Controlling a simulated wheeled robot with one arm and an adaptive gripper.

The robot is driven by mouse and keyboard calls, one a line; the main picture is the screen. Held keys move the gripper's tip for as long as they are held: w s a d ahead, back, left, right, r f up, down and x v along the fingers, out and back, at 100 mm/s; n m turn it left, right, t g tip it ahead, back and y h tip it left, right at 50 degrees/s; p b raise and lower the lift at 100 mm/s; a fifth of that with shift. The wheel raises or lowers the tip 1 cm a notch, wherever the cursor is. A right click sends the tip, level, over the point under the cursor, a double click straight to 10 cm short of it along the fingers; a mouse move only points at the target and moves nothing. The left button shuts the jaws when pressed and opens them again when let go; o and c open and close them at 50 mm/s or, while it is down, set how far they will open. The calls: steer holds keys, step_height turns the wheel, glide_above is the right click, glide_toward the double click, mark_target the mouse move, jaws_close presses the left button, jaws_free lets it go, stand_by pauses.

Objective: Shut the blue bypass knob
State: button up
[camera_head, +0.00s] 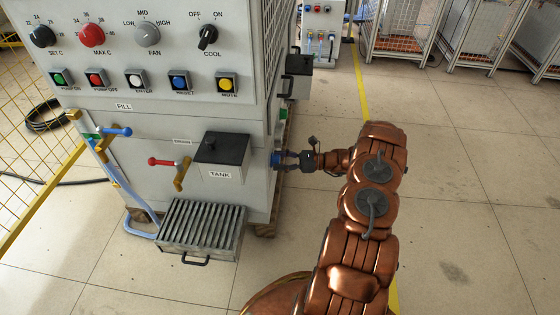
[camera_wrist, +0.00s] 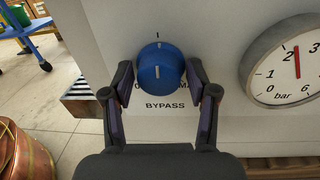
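The blue bypass knob (camera_wrist: 160,66) is on the grey panel in the wrist view, above the printed word BYPASS. Its white line stands about upright, in line with a short tick above it. The scale lettering beside it is partly hidden. My gripper (camera_wrist: 161,76) has one finger on each side of the knob, with narrow gaps that look clear, so it seems open around it. In the head view the knob (camera_head: 276,159) shows small on the side of the machine, with my gripper (camera_head: 289,159) right at it.
Open floor (camera_head: 460,190) lies to the right.

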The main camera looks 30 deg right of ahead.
steer(key=c, duration=0.8)
